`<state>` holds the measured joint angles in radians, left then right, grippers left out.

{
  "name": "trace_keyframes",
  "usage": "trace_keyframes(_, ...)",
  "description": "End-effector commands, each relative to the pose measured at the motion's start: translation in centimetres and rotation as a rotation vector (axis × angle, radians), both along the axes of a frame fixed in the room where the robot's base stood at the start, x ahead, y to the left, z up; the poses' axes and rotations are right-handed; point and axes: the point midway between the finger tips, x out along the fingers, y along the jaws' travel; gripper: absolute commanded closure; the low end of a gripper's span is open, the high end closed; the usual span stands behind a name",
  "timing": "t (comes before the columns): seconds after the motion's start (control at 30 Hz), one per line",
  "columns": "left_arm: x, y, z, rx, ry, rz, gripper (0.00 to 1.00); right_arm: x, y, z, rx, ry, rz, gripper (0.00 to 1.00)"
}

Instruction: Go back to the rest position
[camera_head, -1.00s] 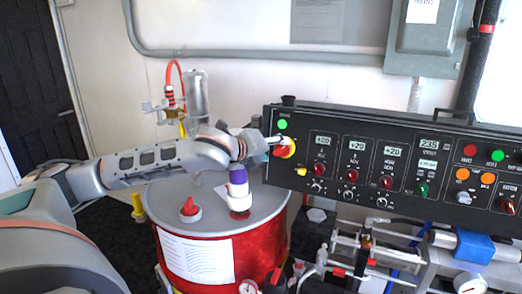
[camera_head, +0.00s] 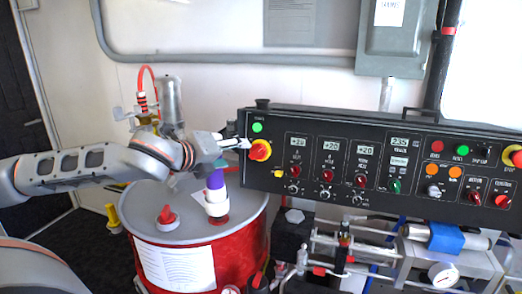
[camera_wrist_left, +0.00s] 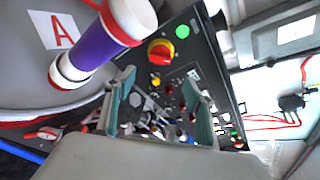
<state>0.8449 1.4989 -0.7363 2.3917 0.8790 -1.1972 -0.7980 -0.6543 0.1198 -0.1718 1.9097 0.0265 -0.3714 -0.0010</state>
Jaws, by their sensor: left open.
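My left gripper (camera_head: 238,143) is in front of the left end of the black control panel (camera_head: 345,120), just left of the red knob on a yellow ring (camera_head: 260,150). In the left wrist view the gripper (camera_wrist_left: 160,100) has its two fingers spread apart with nothing held between them. The red knob (camera_wrist_left: 160,52) shows there beyond the fingers, apart from them. My left arm comes in from the left over the red drum. My right gripper is not in view.
The red drum (camera_head: 235,250) stands below the arm, with a purple and white fitting (camera_head: 216,190) upright on its lid, close to the gripper. Pipes and gauges (camera_head: 443,273) sit below the panel. A metal cylinder (camera_head: 170,100) stands behind the arm.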

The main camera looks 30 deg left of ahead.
Motion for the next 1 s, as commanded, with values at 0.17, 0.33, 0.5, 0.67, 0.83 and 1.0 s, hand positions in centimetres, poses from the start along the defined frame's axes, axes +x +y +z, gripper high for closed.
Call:
trace_keyframes(0.17, 0.0, 0.0, 0.0, -0.001, 0.000, -0.001, 0.46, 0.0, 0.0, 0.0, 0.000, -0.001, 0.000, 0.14)
trace_keyframes(0.33, 0.9, -2.0, -2.0, -0.074, 0.014, -0.027, 0.46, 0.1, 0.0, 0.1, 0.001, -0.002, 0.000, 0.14)
trace_keyframes(0.5, 2.6, -7.3, -8.1, -0.314, 0.060, -0.075, 0.46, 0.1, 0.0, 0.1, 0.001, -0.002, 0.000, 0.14)
trace_keyframes(0.67, 3.0, -12.3, -14.8, -0.601, 0.120, -0.072, 0.46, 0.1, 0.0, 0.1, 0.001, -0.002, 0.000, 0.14)
trace_keyframes(0.83, 1.8, -16.1, -22.1, -0.906, 0.185, -0.005, 0.46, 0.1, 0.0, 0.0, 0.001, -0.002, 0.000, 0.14)
trace_keyframes(1.0, -1.0, -18.5, -29.7, -1.198, 0.246, 0.131, 0.46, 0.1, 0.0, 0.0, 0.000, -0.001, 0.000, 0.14)
